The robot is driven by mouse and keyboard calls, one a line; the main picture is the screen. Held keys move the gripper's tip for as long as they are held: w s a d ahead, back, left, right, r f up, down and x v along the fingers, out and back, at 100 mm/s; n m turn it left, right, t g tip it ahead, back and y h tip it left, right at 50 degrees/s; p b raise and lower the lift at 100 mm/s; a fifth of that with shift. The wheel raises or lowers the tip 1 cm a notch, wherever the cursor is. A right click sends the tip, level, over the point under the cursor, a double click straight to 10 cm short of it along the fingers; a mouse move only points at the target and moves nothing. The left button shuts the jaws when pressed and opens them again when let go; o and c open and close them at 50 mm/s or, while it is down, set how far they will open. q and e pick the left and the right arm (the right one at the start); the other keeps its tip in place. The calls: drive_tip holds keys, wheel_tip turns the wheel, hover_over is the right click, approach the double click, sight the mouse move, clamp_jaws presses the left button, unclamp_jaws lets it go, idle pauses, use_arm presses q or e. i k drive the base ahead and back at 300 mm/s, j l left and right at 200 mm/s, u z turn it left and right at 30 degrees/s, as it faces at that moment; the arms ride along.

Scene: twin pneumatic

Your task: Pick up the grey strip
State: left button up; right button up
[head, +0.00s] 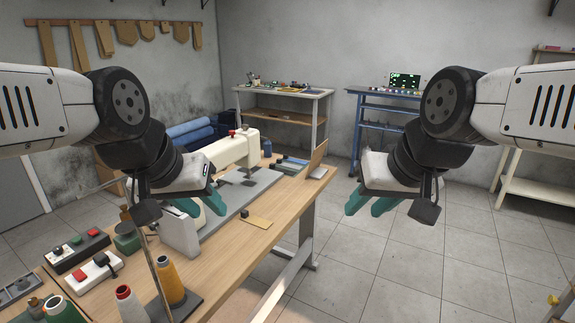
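I cannot pick out the grey strip for certain. Several flat grey and bluish pieces (291,163) lie at the far end of the wooden workbench (262,236), too small to tell apart. My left gripper (201,208) is above the bench, in front of the white sewing machine, with its teal fingers apart and nothing seen between them. My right gripper (370,206) is in the air to the right of the bench, over the floor, with its teal fingers apart and empty.
A white sewing machine (228,151) stands on the bench. Thread cones (169,281) and control boxes (92,273) crowd the near left. A blue shelf (378,104) stands behind. The tiled floor at right is clear.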

sight(279, 162)
drive_tip(key=i+l+u, duration=0.15)
drive_tip(key=i+l, duration=0.2)
drive_tip(key=i+l+u, duration=0.15)
drive_tip(key=i+l, duration=0.25)
drive_tip(key=i+l+u, duration=0.15)
drive_tip(key=i+l, duration=0.3)
drive_tip(key=i+l+u, duration=0.15)
drive_tip(key=i+l, duration=0.3)
drive_tip(key=i+l+u, duration=0.1)
drive_tip(key=i+l, duration=0.2)
drive_tip(key=l, duration=0.25)
drive_tip(key=i+l+u, duration=0.15)
drive_tip(key=i+l, duration=0.2)
drive_tip(key=l, duration=0.2)
